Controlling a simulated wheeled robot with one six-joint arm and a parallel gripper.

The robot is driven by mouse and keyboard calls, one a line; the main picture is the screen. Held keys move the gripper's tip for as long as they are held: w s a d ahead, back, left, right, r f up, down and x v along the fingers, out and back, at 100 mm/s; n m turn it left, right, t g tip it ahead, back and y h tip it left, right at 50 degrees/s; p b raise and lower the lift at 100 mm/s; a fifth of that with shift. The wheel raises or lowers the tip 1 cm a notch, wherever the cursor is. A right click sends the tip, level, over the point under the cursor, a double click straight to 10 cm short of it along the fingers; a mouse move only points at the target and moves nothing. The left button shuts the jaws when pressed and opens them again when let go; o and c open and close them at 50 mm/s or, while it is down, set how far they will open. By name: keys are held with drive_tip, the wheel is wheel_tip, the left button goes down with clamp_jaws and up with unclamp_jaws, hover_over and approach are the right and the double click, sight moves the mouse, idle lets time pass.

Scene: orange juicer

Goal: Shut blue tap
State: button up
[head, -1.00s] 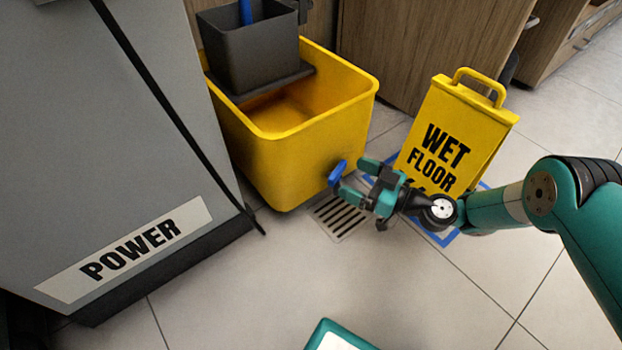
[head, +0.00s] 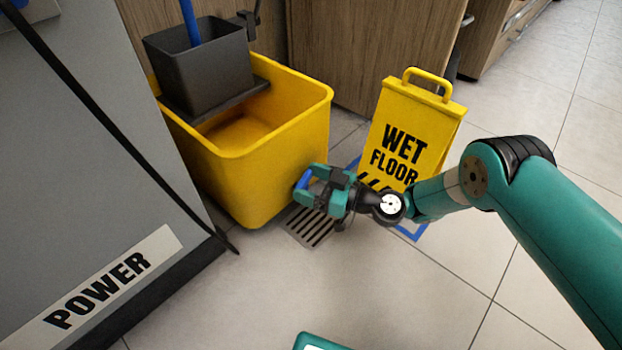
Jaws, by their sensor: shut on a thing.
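The blue tap (head: 304,180) is on the lower right side of the yellow mop bucket (head: 262,172), just above a floor drain. Only part of its blue handle shows. My gripper (head: 307,186) is at the tap from the right, with its teal fingers shut on the blue handle. The fingers cover much of the handle, so its exact angle is hard to tell.
A floor drain (head: 310,227) lies below my gripper. A yellow wet floor sign (head: 410,135) stands close behind my arm. A grey machine labelled POWER (head: 110,290) is at left. A dark wringer (head: 200,68) sits in the bucket. Open tiles lie in front.

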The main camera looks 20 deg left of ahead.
drive_tip(key=m+t+p, duration=0.1)
drive_tip(key=t+p, duration=0.1)
drive_tip(key=p, duration=0.1)
drive_tip(key=m+t+p, duration=0.1)
drive_tip(key=t, duration=0.1)
drive_tip(key=shift+s+a+r+m+h, duration=0.1)
drive_tip(key=shift+s+r+m+h, duration=0.2)
drive_tip(key=shift+r, duration=0.05)
drive_tip(key=shift+f+m+t+h+p, duration=0.4)
drive_tip(key=shift+m+t+p, duration=0.3)
drive_tip(key=shift+t+p, duration=0.25)
drive_tip(key=o, duration=0.6)
drive_tip(key=shift+o, duration=0.2)
